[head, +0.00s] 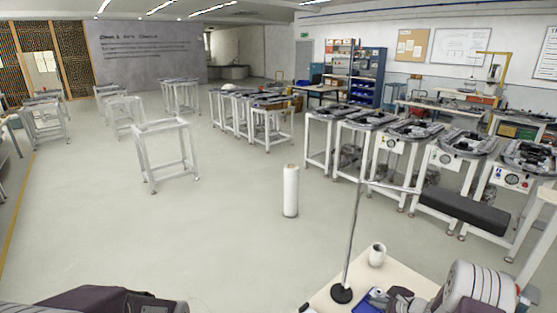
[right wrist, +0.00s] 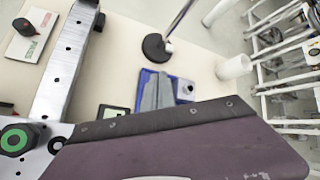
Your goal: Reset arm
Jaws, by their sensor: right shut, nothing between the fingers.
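My right arm comes in at the lower right of the head view, with a pale ribbed section and a dark maroon part. My right gripper (head: 402,298) is low beside the front table, shut and empty; its fingertips are hard to make out. In the right wrist view a maroon and dark body of mine fills the lower part. A grey wedge shape lies over a blue tray (right wrist: 148,80) there; I cannot tell whether it touches it. My left arm shows as a maroon part at the bottom left of the head view; its gripper is out of the frame.
The cream table (head: 405,276) holds a metal rod stand on a black base (head: 341,293) and a white cup (head: 377,254). A white cylinder (head: 290,190) stands on the floor beyond. Workstations with frames line the right. The middle floor is open around an empty white frame (head: 165,127).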

